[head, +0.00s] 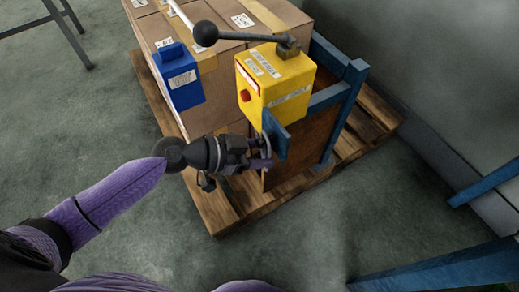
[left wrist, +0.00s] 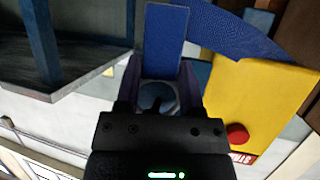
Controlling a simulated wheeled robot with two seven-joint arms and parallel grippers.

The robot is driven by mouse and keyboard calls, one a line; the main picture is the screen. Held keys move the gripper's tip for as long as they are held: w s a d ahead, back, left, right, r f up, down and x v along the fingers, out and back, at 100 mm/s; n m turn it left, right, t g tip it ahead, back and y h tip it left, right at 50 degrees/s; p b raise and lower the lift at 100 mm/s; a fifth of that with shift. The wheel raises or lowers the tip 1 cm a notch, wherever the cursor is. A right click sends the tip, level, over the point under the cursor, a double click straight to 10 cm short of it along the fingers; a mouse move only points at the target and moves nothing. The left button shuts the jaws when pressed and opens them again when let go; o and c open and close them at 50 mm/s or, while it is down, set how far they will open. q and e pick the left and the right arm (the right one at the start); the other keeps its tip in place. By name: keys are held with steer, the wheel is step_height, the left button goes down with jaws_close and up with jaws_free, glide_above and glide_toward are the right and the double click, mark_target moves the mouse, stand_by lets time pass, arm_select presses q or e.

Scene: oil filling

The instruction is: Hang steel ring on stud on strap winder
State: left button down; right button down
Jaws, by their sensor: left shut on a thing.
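The strap winder is a yellow box (head: 275,83) with a red button and a long black-knobbed lever (head: 245,37), on a blue frame. A blue plate (head: 276,135) sticks out below its front; it also seems to show in the left wrist view (left wrist: 165,45). My left gripper (head: 262,153) is at this plate, shut on the steel ring (left wrist: 158,96), a grey round piece between the fingers. The ring is mostly hidden by the fingers in the head view. I cannot make out the stud, nor whether the ring touches it. My right gripper is out of view.
Cardboard boxes (head: 215,60) stand on a wooden pallet (head: 228,208) behind and left of the winder. A blue box (head: 179,77) with a label is against them. Blue metal bars (head: 450,268) are at the lower right. The floor in front of the pallet is clear.

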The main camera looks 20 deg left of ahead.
arm_select(q)
steer(key=c, duration=0.7)
jaws_free()
steer(key=o, duration=0.6)
steer(key=shift+r, duration=0.1)
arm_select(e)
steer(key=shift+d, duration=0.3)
